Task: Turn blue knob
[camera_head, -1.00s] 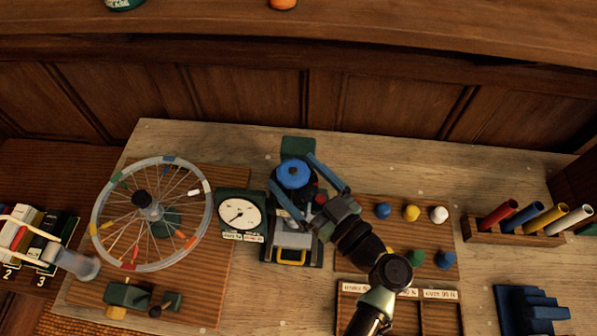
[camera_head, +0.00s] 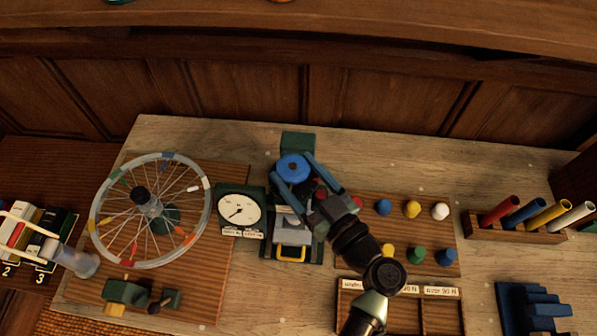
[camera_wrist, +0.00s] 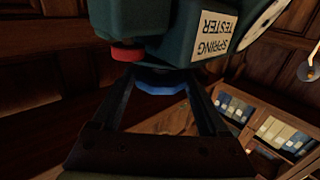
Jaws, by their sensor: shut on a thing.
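The blue knob (camera_head: 292,167) is a round disc on the dark green spring tester (camera_head: 297,141). My gripper (camera_head: 293,170) is shut on the knob, one finger on each side. In the wrist view the blue knob (camera_wrist: 160,88) shows as a blue rim between the two fingers of my gripper (camera_wrist: 163,88), below the tester body (camera_wrist: 150,50) with its SPRING TESTER label. A red part (camera_wrist: 127,53) sits beside the knob in that view. The tester's white dial (camera_head: 239,209) has a dark needle. The gripper covers part of the tester's middle.
A spoked wheel (camera_head: 150,255) stands left of the dial. A rack of coloured tubes (camera_head: 482,229) and blue steps (camera_head: 530,310) are farther right. Bare bench shows behind the knobs.

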